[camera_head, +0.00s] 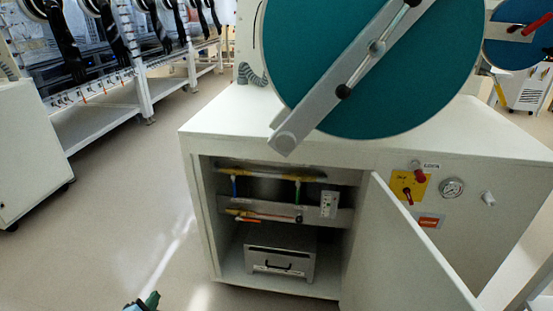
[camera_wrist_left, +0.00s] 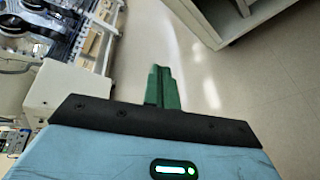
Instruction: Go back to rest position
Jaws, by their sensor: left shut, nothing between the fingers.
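My left gripper (camera_head: 151,299) shows at the bottom edge of the head view, low over the floor to the left of the white cabinet. In the left wrist view its green fingers (camera_wrist_left: 161,88) are together, with nothing between them and bare floor beyond. It is apart from the cabinet and from everything else. My right gripper is in neither view.
The white cabinet (camera_head: 240,140) has an open door (camera_head: 400,255) swung toward me, with a grey drawer box (camera_head: 280,262) inside. A large teal round hatch (camera_head: 400,80) with a bar is above. Another white unit (camera_head: 28,150) stands left. Floor (camera_head: 125,200) between is clear.

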